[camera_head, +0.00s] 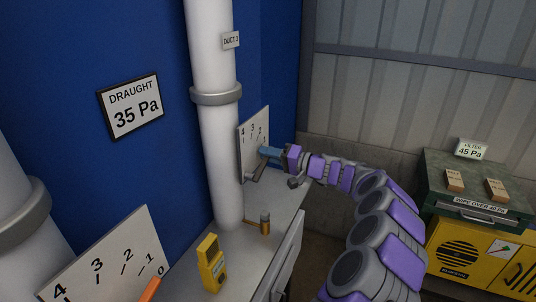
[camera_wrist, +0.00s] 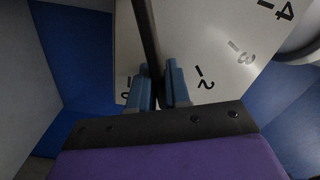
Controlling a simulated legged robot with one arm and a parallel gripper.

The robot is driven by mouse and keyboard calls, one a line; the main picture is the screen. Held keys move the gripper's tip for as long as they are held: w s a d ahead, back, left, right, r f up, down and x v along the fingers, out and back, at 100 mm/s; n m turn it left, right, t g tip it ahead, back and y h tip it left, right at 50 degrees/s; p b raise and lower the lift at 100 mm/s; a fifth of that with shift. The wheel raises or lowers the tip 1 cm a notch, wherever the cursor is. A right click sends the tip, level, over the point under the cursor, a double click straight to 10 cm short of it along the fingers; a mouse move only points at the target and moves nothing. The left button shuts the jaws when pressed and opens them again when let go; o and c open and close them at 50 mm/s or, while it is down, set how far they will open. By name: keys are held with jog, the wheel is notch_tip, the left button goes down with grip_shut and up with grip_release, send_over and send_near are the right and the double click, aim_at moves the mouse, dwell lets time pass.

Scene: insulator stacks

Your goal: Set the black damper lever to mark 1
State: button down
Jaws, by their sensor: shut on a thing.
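The black damper lever (camera_wrist: 146,35) runs down between my gripper's blue fingers (camera_wrist: 158,88) in the wrist view. My gripper is shut on the lever. Behind it is the white scale plate (camera_wrist: 215,45), with 4, 3 and 2 readable. The lever crosses the plate on the side of 2 away from 3; a partly covered figure shows left of the fingers. The fingers hide part of the scale, so I cannot read the lever's exact mark. In the head view, my gripper (camera_head: 268,153) is at the far scale plate (camera_head: 246,150), beside the white duct.
A nearer scale plate (camera_head: 95,270) has an orange lever (camera_head: 151,289) near 0. A yellow device (camera_head: 210,263) and a brass-coloured fitting (camera_head: 258,224) are on the grey ledge. A green-topped cabinet (camera_head: 480,180) stands at right. A sign (camera_head: 131,106) reads DRAUGHT 35 Pa.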

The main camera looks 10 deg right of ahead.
jog(key=c, duration=1.2)
grip_release()
jog(key=shift+w+d, duration=0.1)
jog(key=shift+d, duration=0.05)
jog(key=shift+o, duration=0.2)
jog(key=shift+d, duration=0.1)
jog(key=p+v, duration=0.1)
jog(key=v, duration=1.6)
jog(key=shift+d, duration=0.1)
